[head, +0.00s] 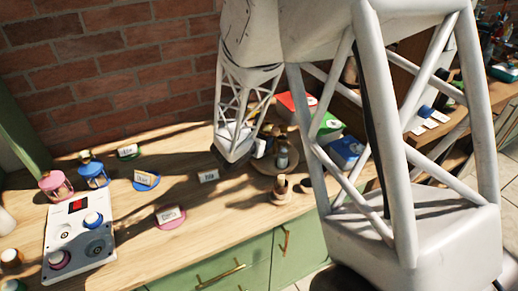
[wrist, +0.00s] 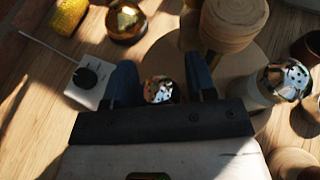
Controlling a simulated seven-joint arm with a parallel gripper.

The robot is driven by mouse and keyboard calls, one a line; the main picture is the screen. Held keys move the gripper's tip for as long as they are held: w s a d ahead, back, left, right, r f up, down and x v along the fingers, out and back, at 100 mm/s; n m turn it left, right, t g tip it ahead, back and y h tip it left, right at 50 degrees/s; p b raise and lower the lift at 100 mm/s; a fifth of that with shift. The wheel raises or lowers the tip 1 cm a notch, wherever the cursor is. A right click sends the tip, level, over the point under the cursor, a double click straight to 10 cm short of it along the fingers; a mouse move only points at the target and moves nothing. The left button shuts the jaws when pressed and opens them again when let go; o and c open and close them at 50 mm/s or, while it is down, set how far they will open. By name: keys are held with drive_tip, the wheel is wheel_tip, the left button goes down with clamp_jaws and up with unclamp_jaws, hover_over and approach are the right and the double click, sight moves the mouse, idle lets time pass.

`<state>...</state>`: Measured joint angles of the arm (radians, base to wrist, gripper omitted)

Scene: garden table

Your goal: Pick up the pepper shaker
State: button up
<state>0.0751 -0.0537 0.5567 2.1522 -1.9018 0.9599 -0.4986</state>
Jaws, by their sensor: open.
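A shaker with a shiny, perforated metal cap (wrist: 160,90) stands between the two dark fingers of my gripper (wrist: 163,82) in the wrist view. The fingers are apart, one on each side of the cap, with no clear grip on it. A second shaker (wrist: 287,82) with a perforated chrome cap and a pale body stands to the right. No label shows which one holds pepper. In the head view a shaker (head: 282,157) stands on the round wooden tray (head: 262,168), just right of my arm's end. My fingertips are hard to make out there.
A tall wooden mill (wrist: 232,22) stands close beyond the fingers. A white box with a black dial (wrist: 90,78), a gold-coloured dome (wrist: 126,20) and a yellow item (wrist: 68,14) lie to the left. Wooden cups (head: 280,186) stand in front of the tray.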

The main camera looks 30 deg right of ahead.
idle(0.4)
drive_tip(key=c, duration=0.7)
drive_tip(key=shift+r, duration=0.2)
drive_tip(key=shift+c, duration=0.2)
